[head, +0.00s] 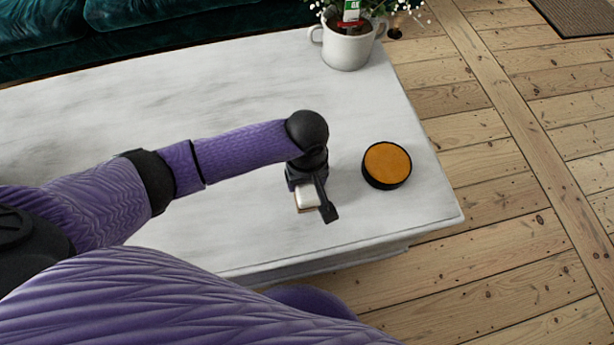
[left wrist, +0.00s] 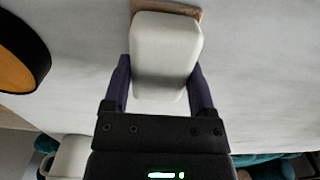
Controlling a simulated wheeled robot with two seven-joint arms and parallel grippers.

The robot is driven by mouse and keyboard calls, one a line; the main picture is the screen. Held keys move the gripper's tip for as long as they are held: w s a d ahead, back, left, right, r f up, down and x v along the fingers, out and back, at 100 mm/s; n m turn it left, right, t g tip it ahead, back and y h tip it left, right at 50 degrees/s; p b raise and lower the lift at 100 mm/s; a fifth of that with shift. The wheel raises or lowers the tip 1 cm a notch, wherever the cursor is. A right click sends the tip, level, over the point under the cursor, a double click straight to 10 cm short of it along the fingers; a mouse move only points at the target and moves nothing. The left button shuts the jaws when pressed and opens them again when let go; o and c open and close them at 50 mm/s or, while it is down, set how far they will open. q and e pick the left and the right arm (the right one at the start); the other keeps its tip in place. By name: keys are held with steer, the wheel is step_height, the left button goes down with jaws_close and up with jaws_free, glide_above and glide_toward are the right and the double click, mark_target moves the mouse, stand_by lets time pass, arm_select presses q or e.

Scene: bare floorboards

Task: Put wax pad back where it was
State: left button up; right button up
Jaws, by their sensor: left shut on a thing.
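The wax pad (head: 307,197) appears to be the white rounded block with a tan layer, low over the front right part of the white table. My left gripper (head: 314,198) is shut on it from above. In the left wrist view the wax pad (left wrist: 166,52) sits between the two fingers of my left gripper (left wrist: 163,85), its tan edge showing at the far end. I cannot tell whether it touches the table. My right gripper is not in view.
A round black tin with an orange top (head: 387,165) stands on the table (head: 250,225) just right of my gripper. A white pot with plants (head: 347,48) is at the back right. The table's left and middle are clear. A green sofa (head: 140,18) stands behind.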

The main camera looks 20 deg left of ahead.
arm_select(q)
steer(key=o, duration=1.1)
steer(key=shift+r, duration=0.35)
step_height(320, 180, up, 12)
steer(key=p, duration=0.8)
steer(key=shift+f, duration=0.15)
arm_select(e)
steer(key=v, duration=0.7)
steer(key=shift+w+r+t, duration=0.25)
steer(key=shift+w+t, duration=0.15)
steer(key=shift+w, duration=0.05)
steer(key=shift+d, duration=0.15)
